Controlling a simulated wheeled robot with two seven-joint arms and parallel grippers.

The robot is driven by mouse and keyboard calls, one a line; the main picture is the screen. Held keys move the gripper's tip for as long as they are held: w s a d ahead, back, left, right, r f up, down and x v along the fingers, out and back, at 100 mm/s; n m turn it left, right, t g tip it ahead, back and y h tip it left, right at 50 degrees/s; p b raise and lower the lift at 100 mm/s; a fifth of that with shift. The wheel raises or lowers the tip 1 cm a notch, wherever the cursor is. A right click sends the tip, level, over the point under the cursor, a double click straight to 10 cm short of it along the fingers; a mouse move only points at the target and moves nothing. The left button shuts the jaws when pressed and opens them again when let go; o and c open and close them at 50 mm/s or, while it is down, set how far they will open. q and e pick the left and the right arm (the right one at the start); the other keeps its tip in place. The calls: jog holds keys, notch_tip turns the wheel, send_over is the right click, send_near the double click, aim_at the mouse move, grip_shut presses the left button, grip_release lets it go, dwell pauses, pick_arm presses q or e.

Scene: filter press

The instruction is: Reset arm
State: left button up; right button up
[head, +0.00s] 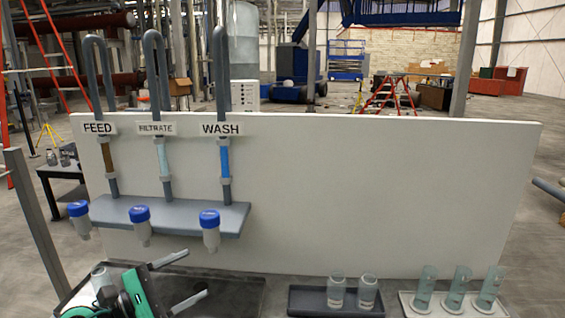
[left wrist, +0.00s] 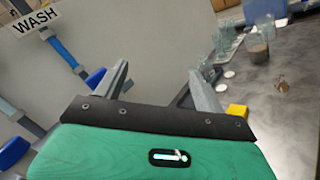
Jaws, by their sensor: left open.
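My left gripper (head: 197,272) is in the lower left of the head view, above a dark tray at the front of the bench. Its two grey fingers are spread apart with nothing between them. In the left wrist view the open fingers (left wrist: 160,72) point toward the white panel (left wrist: 150,35). My right gripper is in neither view.
The white panel (head: 380,190) carries FEED, FILTRATE and WASH pipes above a grey shelf (head: 170,215) with three blue-capped outlets. A dark tray (head: 305,300) with two glass jars and a pale rack (head: 450,304) with three glass cylinders stand right. A glass (head: 101,276) stands behind my gripper.

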pick_arm(q)
jog(key=s+a+f+m+t+y, duration=0.2)
jog(key=a+f+m+y, duration=0.3)
jog(key=m, duration=0.6)
jog(key=s+a+f+m+t+y, duration=0.1)
jog(key=f+m+t+y, duration=0.15)
jog(key=m+y, duration=0.65)
jog(key=s+a+f+m+t+y, duration=0.2)
jog(key=a+f+m+y, duration=0.15)
jog(key=m, duration=1.05)
jog(key=s+d+f+n+g+h, duration=0.1)
jog(key=s+d+f+n+g, duration=0.2)
jog(key=s+f+n+g, duration=0.55)
jog(key=s+d+f+n+g+h, duration=0.1)
jog(key=s+d+f+n+g, duration=0.35)
jog(key=s+f, duration=0.75)
jog(key=s+a+f+n+g+b, duration=0.1)
jog(key=s+f+g+b, duration=0.15)
jog(key=f, duration=2.85)
jog(key=s+a+f, duration=0.1)
jog(key=s+f, duration=0.9)
jog(key=f, duration=0.1)
jog(key=s+a+f+g+b, duration=0.1)
jog(key=s+a+f, duration=0.1)
jog(key=s+f, duration=0.8)
jog(key=shift+a+f+g+b, duration=0.3)
jog(key=shift+f, duration=0.2)
